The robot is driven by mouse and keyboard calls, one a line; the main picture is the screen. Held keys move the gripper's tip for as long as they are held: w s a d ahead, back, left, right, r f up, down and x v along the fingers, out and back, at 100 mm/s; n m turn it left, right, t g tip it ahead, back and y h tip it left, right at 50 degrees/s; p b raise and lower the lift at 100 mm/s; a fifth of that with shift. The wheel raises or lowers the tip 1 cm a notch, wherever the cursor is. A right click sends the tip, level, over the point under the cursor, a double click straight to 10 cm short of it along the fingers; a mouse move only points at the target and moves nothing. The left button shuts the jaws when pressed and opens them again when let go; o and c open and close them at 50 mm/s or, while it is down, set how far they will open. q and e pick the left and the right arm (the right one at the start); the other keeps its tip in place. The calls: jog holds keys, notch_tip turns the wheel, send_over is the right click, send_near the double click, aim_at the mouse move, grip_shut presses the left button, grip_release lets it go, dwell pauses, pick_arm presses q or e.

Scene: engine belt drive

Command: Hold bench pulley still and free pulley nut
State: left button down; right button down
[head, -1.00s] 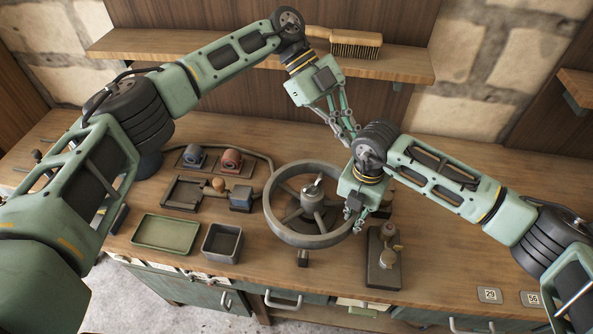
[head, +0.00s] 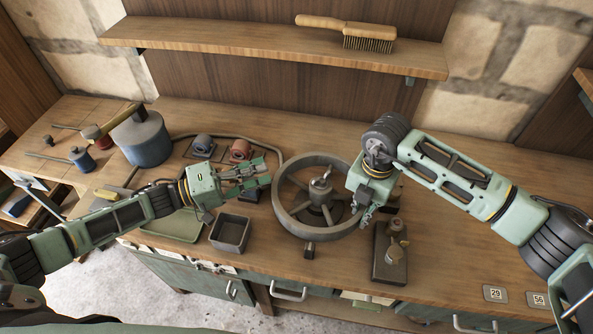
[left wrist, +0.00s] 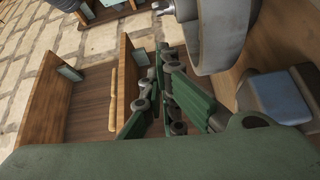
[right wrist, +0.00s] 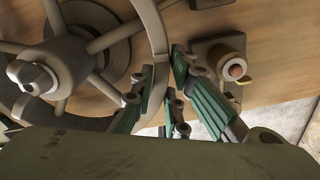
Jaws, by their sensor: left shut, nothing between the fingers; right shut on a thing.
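The large grey spoked bench pulley (head: 281,208) sits on the bench, and its rim fills the left of the right wrist view (right wrist: 152,28). The nut (head: 320,185) is on its hub and also shows in the right wrist view (right wrist: 36,76). My right gripper (head: 367,216) is shut on the pulley's right rim; the fingers straddle the rim edge in its wrist view. My left gripper (head: 263,172) is shut and empty, left of the pulley and apart from it. The left wrist view shows part of the rim (left wrist: 222,35).
A dark open box (head: 230,233) and a green tray (head: 180,226) lie left of the pulley. A small fixture on a dark plate (head: 391,250) stands at its right front. A blue cylinder (head: 143,140) stands far left. A brush (head: 345,32) lies on the shelf. The right bench is mostly clear.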

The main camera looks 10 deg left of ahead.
aim_at(322, 179)
jog(key=shift+w, duration=0.1)
jog(key=shift+d+r, duration=0.1)
pick_arm(q)
jog(key=w+d+f+n+y, duration=0.1)
jog(key=w+d+n, duration=0.1)
jog(key=d, duration=0.7)
jog(key=shift+w+d+t, duration=0.15)
jog(key=shift+w+t, duration=0.1)
jog(key=shift+t, duration=0.15)
jog(key=shift+d, duration=0.1)
jog(key=shift+s+d+n+t+y, duration=0.15)
jog(key=shift+s+n+t+y, duration=0.15)
jog(key=shift+n+t+y, duration=0.15)
